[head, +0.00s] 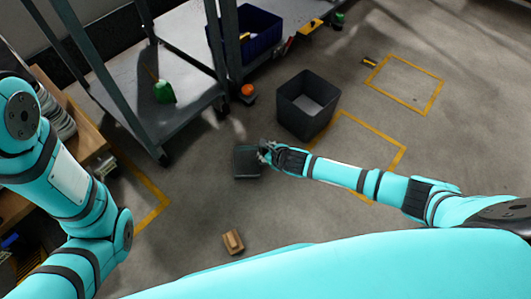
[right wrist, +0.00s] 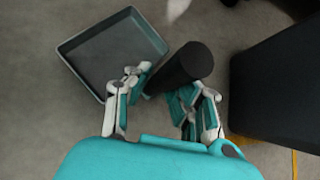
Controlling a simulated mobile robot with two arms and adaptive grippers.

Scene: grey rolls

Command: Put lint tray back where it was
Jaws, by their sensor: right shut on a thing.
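The lint tray appears to be the shallow, dark grey square tray (head: 247,161) on or just above the floor in the head view. In the right wrist view, its raised rim and bare inside (right wrist: 112,52) show at upper left. My right gripper (head: 266,151) is at the tray's right edge. In the right wrist view, the gripper (right wrist: 160,91) is shut on a dark cylinder (right wrist: 188,65). The cylinder's lower end meets the tray's side; I cannot tell whether they are joined. My left arm shows at the left, but its gripper is out of view.
A dark open bin (head: 307,106) stands right of the tray and also shows in the right wrist view (right wrist: 280,85). A grey metal cart (head: 185,60) is behind. A small brown block (head: 233,241) lies in front. Yellow outlines mark the floor; free floor lies left of the tray.

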